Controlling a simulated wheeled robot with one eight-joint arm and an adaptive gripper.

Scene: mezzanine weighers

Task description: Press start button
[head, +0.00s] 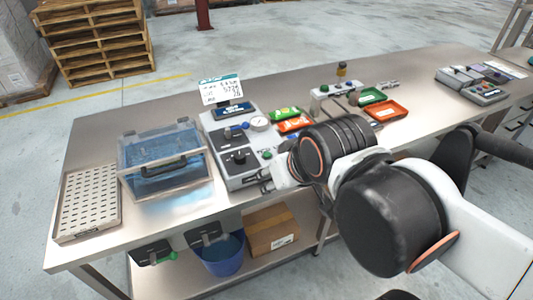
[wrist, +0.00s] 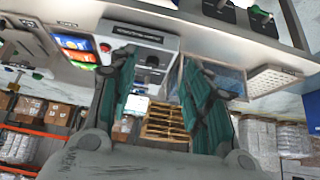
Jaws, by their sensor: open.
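A grey control unit (head: 240,180) with dark knobs, a round gauge and a small display stands on the steel bench, left of my arm. A small green button (head: 267,154) sits on its right side; I cannot read its label, so I cannot tell if it is the start button. My gripper (head: 265,180) is beside the unit's front right corner, partly hidden by my wrist. In the wrist view, my gripper (wrist: 158,57) shows two dark green fingers spread apart with nothing between them. The control unit (wrist: 140,40) lies beyond the fingertips.
A clear-lidded water bath (head: 165,160) and a perforated tray (head: 87,202) stand left of the unit. Green and orange trays (head: 386,110) and a small box with a green knob (head: 324,88) are behind my arm.

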